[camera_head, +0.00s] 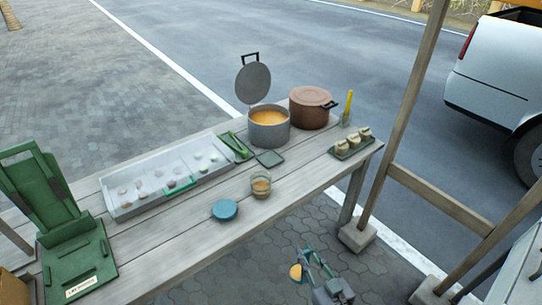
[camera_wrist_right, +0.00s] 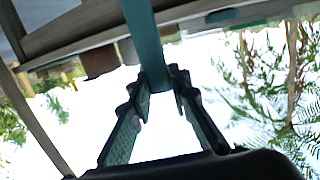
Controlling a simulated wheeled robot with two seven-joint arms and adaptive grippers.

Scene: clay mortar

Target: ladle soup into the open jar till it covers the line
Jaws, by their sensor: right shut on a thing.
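The open glass jar (camera_head: 261,190) stands on the table near its front edge, with orange-brown soup in it. Its line is too small to make out. The grey soup pot (camera_head: 269,135) stands behind it, open, with orange soup inside. My right gripper (camera_head: 318,264) is in front of the table, low in the head view, away from the jar. It is shut on a teal handle, seen between the fingers (camera_wrist_right: 163,80) in the wrist view. A ladle bowl (camera_head: 296,272) with orange in it shows beside the gripper. My left gripper is out of view.
A blue lid (camera_head: 225,209) lies left of the jar. A lidded brown pot (camera_head: 311,109), a tray of small jars (camera_head: 352,145), a long white compartment tray (camera_head: 128,208) and a green folding stand (camera_head: 80,270) are also on the table. A wooden post (camera_head: 402,115) rises at right.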

